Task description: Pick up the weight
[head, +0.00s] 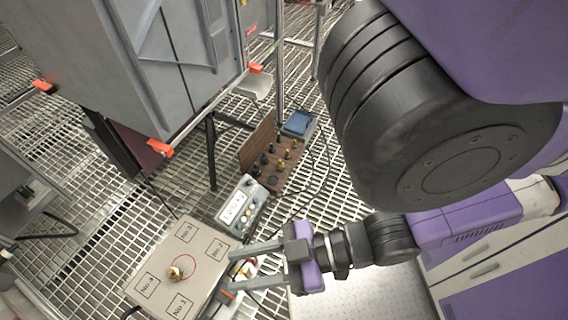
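A small brass weight (175,273) stands on a flat grey plate (205,262) at the lower left, at the left side of a red circle. The plate has squares marked No. 1 to No. 4. My gripper (229,275) points left over the plate's right edge, with its two fingers apart. The brass weight is left of the fingertips, clear of them. A small pale and gold thing (244,268) shows between the fingers. I cannot tell what it is or whether it touches them.
A device with a display and knobs (239,206) stands behind the plate. Beyond it are a wooden rack (272,172) with several dark and brass weights and a blue-topped box (298,123). A grey cabinet (170,60) rises at the upper left. Metal grating surrounds them.

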